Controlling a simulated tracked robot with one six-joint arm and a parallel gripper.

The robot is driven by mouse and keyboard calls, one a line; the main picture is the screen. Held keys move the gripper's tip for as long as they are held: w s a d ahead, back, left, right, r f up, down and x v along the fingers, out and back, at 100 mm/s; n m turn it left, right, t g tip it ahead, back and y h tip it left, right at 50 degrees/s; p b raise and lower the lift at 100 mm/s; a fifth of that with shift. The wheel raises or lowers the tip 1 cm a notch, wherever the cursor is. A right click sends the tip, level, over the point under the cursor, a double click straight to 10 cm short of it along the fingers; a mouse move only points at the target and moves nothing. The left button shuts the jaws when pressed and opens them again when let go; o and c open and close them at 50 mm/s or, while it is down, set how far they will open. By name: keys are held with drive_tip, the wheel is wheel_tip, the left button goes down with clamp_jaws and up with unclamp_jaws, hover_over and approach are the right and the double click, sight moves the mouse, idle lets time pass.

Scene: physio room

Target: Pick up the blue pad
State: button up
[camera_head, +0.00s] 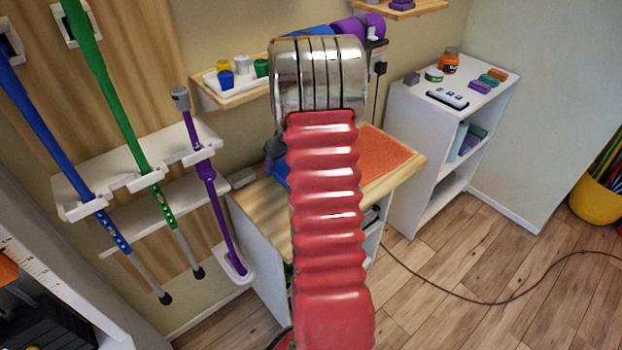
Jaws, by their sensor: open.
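A blue pad (281,174) shows as a small piece on the wooden top of a low cabinet. Most of it is hidden behind a large red ribbed column with a shiny metal end, close to the camera. I cannot tell whether this column is part of my arm. A dark rounded thing (273,150), too covered to make out, shows at the blue pad's far left edge. An orange pad (386,160) lies flat on the same top, to the right of the column. I see no jaws of my gripper.
The wooden top (405,180) has a bare right edge. A wall shelf (225,97) with small coloured pots is behind it. A white shelf unit (455,125) stands right. Purple, green and blue poles (208,180) hang left. A cable (480,301) crosses the open floor.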

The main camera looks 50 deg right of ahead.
drive_tip(key=shift+c, duration=0.2)
drive_tip(key=c, duration=1.1)
drive_tip(key=shift+r, duration=0.1)
drive_tip(key=shift+c, duration=0.2)
drive_tip(key=shift+s+r, duration=0.15)
drive_tip(key=shift+r, duration=0.25)
wheel_tip(320, 180, up, 6)
drive_tip(key=shift+r, duration=0.1)
drive_tip(key=s+a, duration=0.1)
drive_tip(key=s, duration=0.5)
drive_tip(key=s+a, duration=0.2)
drive_tip(key=s, duration=0.4)
drive_tip(key=s+a, duration=0.1)
drive_tip(key=s, duration=0.6)
drive_tip(key=shift+s+a, duration=0.1)
drive_tip(key=shift+a, duration=0.1)
